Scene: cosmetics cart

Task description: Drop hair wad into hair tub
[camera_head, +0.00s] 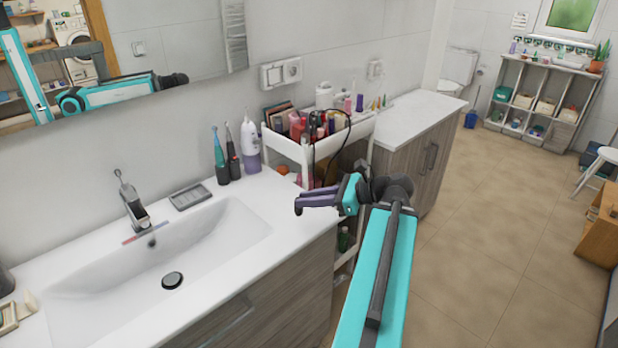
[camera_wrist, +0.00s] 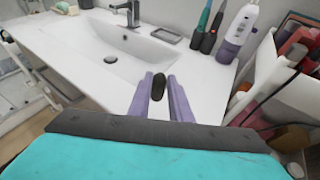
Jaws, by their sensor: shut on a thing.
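My gripper (camera_head: 312,200) is stretched out above the right end of the white washbasin counter, beside the cart. In the wrist view its two purple fingers (camera_wrist: 158,95) are closed around a small dark oval clump, the hair wad (camera_wrist: 158,86). The wad sits between the fingertips. In the head view I cannot make out the wad at the fingers. I cannot pick out the hair tub with certainty in either view.
The white cosmetics cart (camera_head: 283,143), full of bottles, stands between the washbasin counter (camera_head: 289,213) and a wooden cabinet. A dark cable hangs over it. Toothbrushes (camera_head: 220,160) and a white-and-purple flosser (camera_head: 250,143) stand at the counter's back.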

